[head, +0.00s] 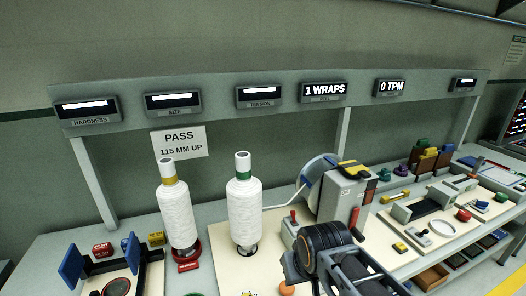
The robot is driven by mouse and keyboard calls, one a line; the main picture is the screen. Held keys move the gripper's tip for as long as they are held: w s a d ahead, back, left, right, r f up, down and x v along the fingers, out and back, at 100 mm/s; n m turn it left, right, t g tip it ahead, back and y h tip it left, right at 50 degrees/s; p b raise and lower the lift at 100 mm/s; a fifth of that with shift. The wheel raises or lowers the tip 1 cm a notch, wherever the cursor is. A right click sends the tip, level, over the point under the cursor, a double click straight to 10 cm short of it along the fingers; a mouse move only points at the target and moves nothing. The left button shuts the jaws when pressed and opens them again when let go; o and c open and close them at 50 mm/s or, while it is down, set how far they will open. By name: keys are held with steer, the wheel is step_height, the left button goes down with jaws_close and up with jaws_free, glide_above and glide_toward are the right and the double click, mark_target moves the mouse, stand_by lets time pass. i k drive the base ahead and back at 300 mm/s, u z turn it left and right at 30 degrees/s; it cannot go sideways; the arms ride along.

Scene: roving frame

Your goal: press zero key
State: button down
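No key that I can read as a zero key stands out. The hardness (88,110), size (172,101) and tension (260,95) displays show white bars. My dark arm rises at the bottom centre and hides part of the bench. My gripper's fingertips are not visible.
Two white yarn packages, one yellow-topped (178,214) and one green-topped (245,211), stand upright left of a grey winding machine (345,190). A blue-jawed fixture (72,264) is at the left. Trays and coloured parts crowd the right bench. Floor shows at lower right.

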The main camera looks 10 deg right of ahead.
mark_target(400, 245)
steer(key=z, duration=1.6)
